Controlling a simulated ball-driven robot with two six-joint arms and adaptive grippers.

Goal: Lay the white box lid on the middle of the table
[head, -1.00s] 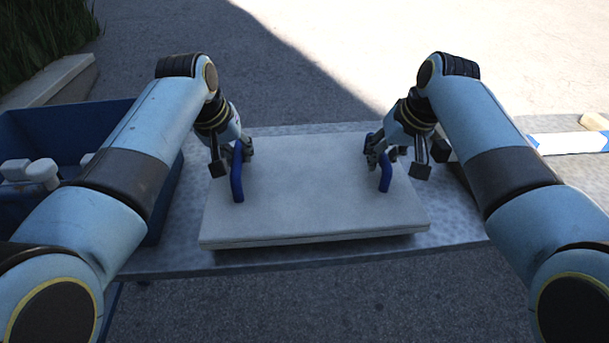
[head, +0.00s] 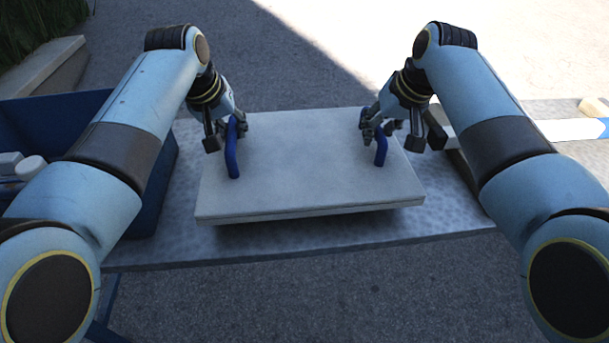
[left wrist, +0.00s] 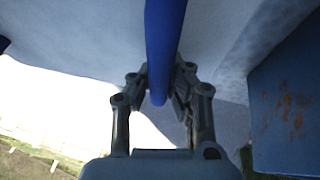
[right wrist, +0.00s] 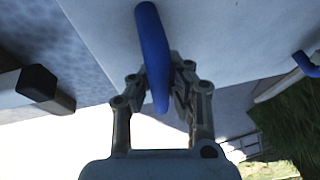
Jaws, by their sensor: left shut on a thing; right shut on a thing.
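The white box lid (head: 305,165) is a flat slab with a blue handle near each side. It is level and appears held a little above the grey table (head: 300,240), with a shadow under its front edge. My left gripper (head: 233,128) is shut on the left blue handle (head: 231,158), which also shows between the fingers in the left wrist view (left wrist: 163,50). My right gripper (head: 376,130) is shut on the right blue handle (head: 380,152), also seen in the right wrist view (right wrist: 153,55). The table under the lid is hidden.
A blue bin (head: 150,200) with white items (head: 30,168) stands at the left, close to the lid. At the right lie a dark bar (head: 465,170) and a white and blue strip (head: 570,129). Bare table shows in front of the lid and on both sides.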

